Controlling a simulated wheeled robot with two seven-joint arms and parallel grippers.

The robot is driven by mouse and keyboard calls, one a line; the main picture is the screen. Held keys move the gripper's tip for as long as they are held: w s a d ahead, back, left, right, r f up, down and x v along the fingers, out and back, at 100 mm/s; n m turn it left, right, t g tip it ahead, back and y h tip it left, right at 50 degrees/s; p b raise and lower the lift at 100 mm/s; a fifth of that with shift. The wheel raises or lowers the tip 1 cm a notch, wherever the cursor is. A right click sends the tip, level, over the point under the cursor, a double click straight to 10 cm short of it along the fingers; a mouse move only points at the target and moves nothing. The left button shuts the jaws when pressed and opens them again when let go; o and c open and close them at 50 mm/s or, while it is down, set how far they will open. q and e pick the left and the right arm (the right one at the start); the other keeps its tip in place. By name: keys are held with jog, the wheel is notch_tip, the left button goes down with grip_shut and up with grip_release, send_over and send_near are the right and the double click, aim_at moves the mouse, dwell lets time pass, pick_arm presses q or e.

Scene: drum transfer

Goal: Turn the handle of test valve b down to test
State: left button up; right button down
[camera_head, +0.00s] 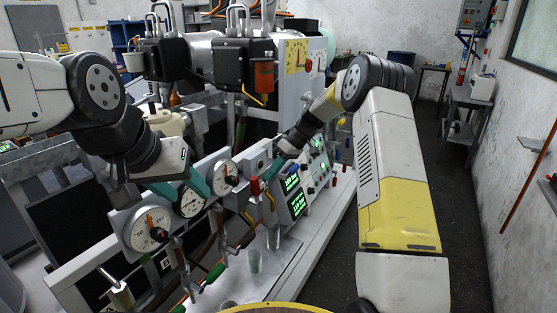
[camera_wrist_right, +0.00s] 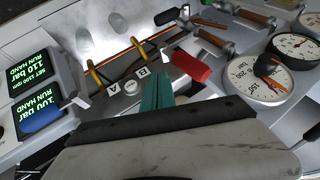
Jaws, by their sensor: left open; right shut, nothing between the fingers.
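A red handle (camera_head: 255,186) stands on the panel in the head view; a red handle also shows large in the right wrist view (camera_wrist_right: 190,66), beside a plate lettered A and B (camera_wrist_right: 129,86). Two yellow levers (camera_wrist_right: 95,76) (camera_wrist_right: 139,48) lie beyond the plate. I cannot tell for sure which handle belongs to test valve b. My right gripper (camera_head: 267,175) is shut and empty, its teal fingertips (camera_wrist_right: 157,88) close to the red handle and the plate; contact cannot be told. My left gripper (camera_head: 193,193) is open, its teal fingers in front of the dial gauges.
Several dial gauges (camera_head: 147,228) line the panel, and some show in the wrist view (camera_wrist_right: 261,80). Green-lit displays (camera_head: 292,182) stand right of the red handle. Clear cups (camera_head: 254,260) stand below on the pale base. The floor at right is open (camera_head: 455,220).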

aim_at(256, 192)
jog(key=shift+s+a, duration=1.1)
jog(key=shift+s, duration=0.05)
jog(key=shift+s, duration=0.1)
